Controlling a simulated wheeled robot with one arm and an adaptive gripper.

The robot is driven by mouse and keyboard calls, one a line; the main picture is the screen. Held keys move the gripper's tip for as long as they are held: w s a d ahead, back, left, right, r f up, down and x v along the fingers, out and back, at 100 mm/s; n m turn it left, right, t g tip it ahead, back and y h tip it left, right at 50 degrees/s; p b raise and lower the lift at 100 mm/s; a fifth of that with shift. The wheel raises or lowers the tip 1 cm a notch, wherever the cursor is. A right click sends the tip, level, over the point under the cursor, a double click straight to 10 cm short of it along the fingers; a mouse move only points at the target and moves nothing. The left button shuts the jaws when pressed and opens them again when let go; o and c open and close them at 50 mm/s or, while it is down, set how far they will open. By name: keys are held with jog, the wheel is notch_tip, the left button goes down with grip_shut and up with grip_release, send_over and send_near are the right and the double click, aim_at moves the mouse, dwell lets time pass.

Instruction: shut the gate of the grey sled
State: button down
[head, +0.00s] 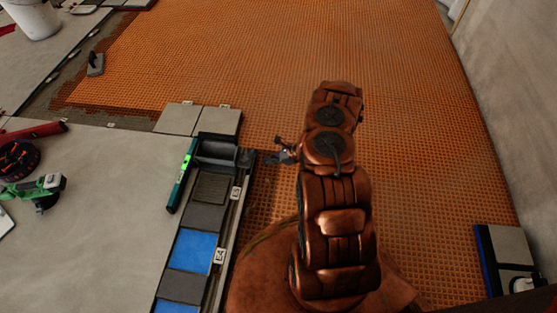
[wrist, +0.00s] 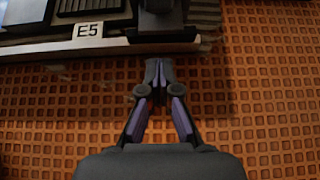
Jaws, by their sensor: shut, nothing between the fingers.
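The grey sled (head: 214,148) appears as a dark grey, box-like frame at the far end of the tile strip in the head view. Part of a dark grey body, probably the sled (wrist: 160,22), shows at the top of the wrist view. I cannot make out whether its gate is open or shut. My gripper (head: 270,158) is just right of the sled, low over the orange mat. In the wrist view my gripper (wrist: 158,66) has its fingertips together, empty, just short of the pale rail (wrist: 110,46).
A green spirit level (head: 181,176) lies left of the sled. Dark and blue tiles (head: 194,251) run toward me along the rail. Pale tiles (head: 178,118) lie beyond. The orange mat (head: 420,150) is mostly clear to the right, up to a wall.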

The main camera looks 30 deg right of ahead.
aim_at(249, 156)
jog(key=shift+w+a+r+b, duration=0.3)
jog(key=shift+w+a+r, duration=0.2)
jog(key=shift+r, duration=0.2)
jog(key=shift+w+a+r+b, duration=0.3)
jog(key=shift+w+a+r, duration=0.15)
jog(key=shift+r, duration=0.2)
jog(key=shift+r, duration=0.15)
